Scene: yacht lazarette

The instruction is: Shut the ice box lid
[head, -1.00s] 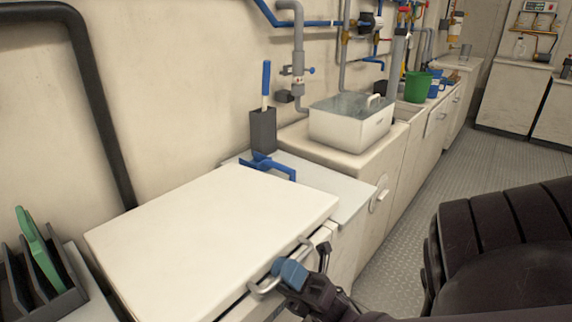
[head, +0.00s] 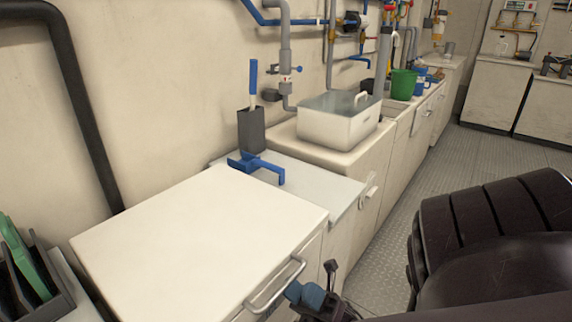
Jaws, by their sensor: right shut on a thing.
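The ice box lid (head: 200,240) is a broad white slab in the lower left of the head view. It lies flat, or very nearly flat, over the white ice box, and no clear gap shows under its visible front edge. A metal bar handle (head: 273,286) is at its front edge. My right gripper (head: 292,291), with blue fingertips, is at the handle and shut on it. The fingertips' exact hold is partly hidden, and the lid's near corner is cut off by the picture's bottom edge. My left gripper is not in view.
A grey holder (head: 251,131) with a blue-handled tool and a blue bracket (head: 257,166) stand on the counter just beyond the lid. A metal basin (head: 338,118) is farther along. A rack (head: 38,285) with a green item is at lower left. The floor (head: 400,200) right of the cabinets is open.

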